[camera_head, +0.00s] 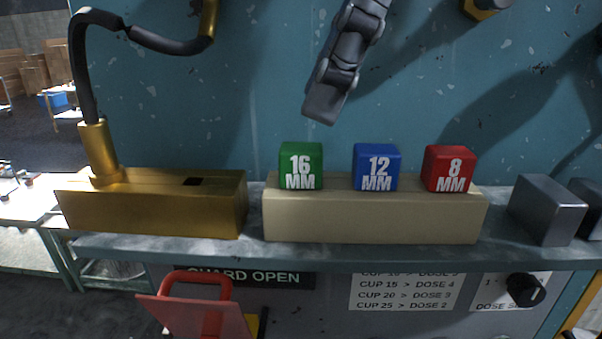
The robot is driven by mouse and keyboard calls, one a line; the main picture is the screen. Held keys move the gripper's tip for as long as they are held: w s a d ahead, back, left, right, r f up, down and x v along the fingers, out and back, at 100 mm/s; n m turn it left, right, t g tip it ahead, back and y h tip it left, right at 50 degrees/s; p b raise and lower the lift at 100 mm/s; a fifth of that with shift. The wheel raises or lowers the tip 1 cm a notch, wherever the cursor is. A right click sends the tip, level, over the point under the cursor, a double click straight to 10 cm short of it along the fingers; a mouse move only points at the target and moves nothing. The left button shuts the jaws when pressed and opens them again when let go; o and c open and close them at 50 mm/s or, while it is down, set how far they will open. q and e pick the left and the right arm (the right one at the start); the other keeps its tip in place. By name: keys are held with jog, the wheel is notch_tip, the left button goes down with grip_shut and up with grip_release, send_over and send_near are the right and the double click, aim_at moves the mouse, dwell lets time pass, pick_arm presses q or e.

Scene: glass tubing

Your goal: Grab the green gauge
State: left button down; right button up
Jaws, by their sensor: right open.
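The green gauge (300,167) is a cube marked "16 MM" on the left end of a cream block (375,217). A blue cube (376,168) marked "12 MM" and a red cube (449,169) marked "8 MM" stand to its right on the same block. My right gripper (322,106) comes down from the top, above and slightly right of the green gauge, apart from it. It is open and holds nothing; it is seen edge-on, so the gap between its fingers does not show. My left gripper is out of view.
A brass block (160,205) with a dark slot and a bent black hose (82,70) stands left on the grey shelf (350,254). A grey metal block (547,208) is at the right. A teal wall (210,110) rises behind. A red handle (195,300) is below the shelf.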

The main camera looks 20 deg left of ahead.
aim_at(305, 146)
jog(key=shift+p+x, duration=0.3)
jog(key=shift+x, duration=0.5)
jog(key=p+x, duration=0.1)
jog(key=x, duration=0.2)
jog(key=shift+d, duration=0.15)
jog(key=shift+w+f, duration=0.1)
jog(key=shift+f, duration=0.4)
jog(key=c, duration=1)
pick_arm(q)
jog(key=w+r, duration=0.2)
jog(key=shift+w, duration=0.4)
pick_arm(e)
grip_shut()
